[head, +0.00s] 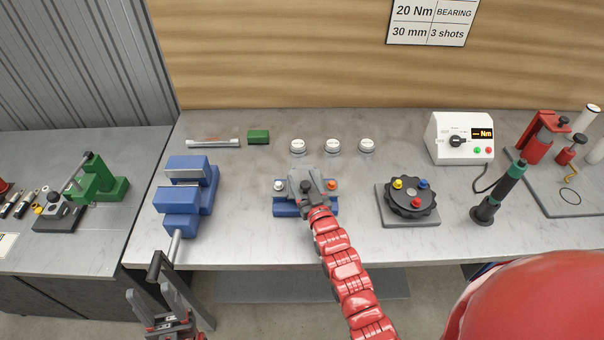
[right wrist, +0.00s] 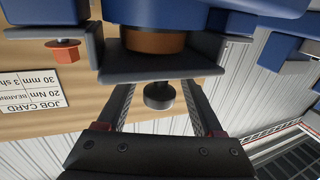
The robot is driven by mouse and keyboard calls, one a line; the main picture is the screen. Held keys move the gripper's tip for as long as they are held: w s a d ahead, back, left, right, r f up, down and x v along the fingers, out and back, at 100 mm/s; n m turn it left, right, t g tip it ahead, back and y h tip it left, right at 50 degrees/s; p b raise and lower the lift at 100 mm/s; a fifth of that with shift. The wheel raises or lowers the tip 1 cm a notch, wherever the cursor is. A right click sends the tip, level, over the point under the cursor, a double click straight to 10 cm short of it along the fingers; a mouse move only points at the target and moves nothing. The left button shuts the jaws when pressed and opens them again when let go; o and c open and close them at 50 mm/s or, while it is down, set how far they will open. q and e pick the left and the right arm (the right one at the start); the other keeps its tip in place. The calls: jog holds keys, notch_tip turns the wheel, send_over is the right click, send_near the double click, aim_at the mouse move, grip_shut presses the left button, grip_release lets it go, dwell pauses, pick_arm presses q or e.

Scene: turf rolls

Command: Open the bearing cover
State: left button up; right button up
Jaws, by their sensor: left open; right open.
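The bearing housing (head: 290,209) is a blue block on the bench, with a silver bolt (head: 279,185) on its left and an orange bolt (head: 332,184) on its right. The orange bolt also shows in the right wrist view (right wrist: 66,52). There the grey cover (right wrist: 120,66) sits at the blue housing, with a brown ring (right wrist: 155,42) at it and a dark knob (right wrist: 158,95) sticking out. My right gripper (head: 306,186) is open at the cover, its fingers either side of the knob; contact cannot be told. My left gripper (head: 152,290) is open and empty off the bench's front edge.
A blue vise (head: 183,200) with a black handle (head: 159,265) stands left, near my left gripper. White-topped caps (head: 333,145) stand behind the housing. A black turret (head: 410,197) and dark driver (head: 485,210) stand right, before the torque box (head: 460,135).

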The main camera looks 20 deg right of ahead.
jog(key=shift+w, duration=0.55)
grip_shut()
